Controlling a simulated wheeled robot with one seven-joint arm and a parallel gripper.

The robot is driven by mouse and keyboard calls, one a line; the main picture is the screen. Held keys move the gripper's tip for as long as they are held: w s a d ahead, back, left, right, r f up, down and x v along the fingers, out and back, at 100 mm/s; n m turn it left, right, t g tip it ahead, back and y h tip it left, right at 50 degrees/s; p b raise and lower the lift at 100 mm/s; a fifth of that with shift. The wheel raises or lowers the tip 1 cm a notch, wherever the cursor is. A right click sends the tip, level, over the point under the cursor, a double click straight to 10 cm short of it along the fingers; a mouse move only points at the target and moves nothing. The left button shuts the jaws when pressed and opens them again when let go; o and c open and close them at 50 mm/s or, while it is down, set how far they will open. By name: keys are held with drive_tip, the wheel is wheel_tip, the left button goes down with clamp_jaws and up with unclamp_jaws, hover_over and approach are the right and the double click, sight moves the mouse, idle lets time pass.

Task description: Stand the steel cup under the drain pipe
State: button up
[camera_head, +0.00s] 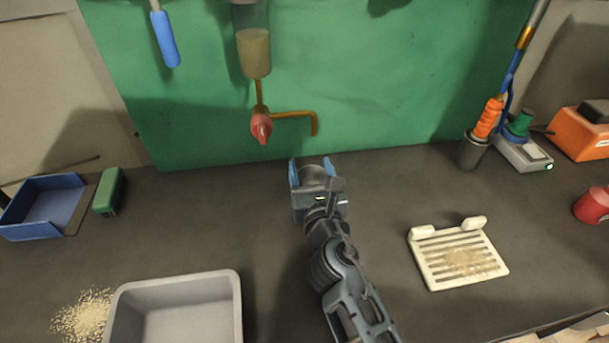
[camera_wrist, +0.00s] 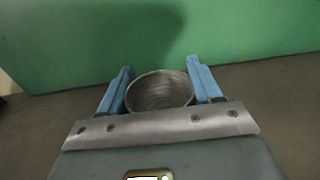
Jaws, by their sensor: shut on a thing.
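The steel cup (camera_head: 313,171) is between the blue fingers of my gripper (camera_head: 311,168), which is shut on it. In the wrist view the cup (camera_wrist: 160,92) shows its round open mouth, upright, with a blue finger on each side. The brass drain pipe (camera_head: 295,113) runs right from a red valve (camera_head: 261,127) under a clear tank and bends down at its end. The cup appears just below and near the pipe's outlet in the head view. I cannot tell whether the cup touches the bench, as my gripper hides its lower part.
A green panel (camera_head: 400,80) stands behind the bench (camera_head: 200,230). A grey tub (camera_head: 175,283), a blue bin (camera_head: 45,208) and a green brush (camera_head: 109,192) are left. A cream slotted tray (camera_head: 457,256) and an orange-handled tool (camera_head: 489,117) are right. Bench around my gripper is clear.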

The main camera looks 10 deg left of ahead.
drive_tip(key=shift+f, duration=0.15)
drive_tip(key=shift+f, duration=0.1)
drive_tip(key=o, duration=0.6)
drive_tip(key=shift+f, duration=0.1)
drive_tip(key=o, duration=0.5)
drive_tip(key=shift+r, duration=0.2)
drive_tip(key=v, duration=1.2)
drive_tip(key=shift+p, duration=0.3)
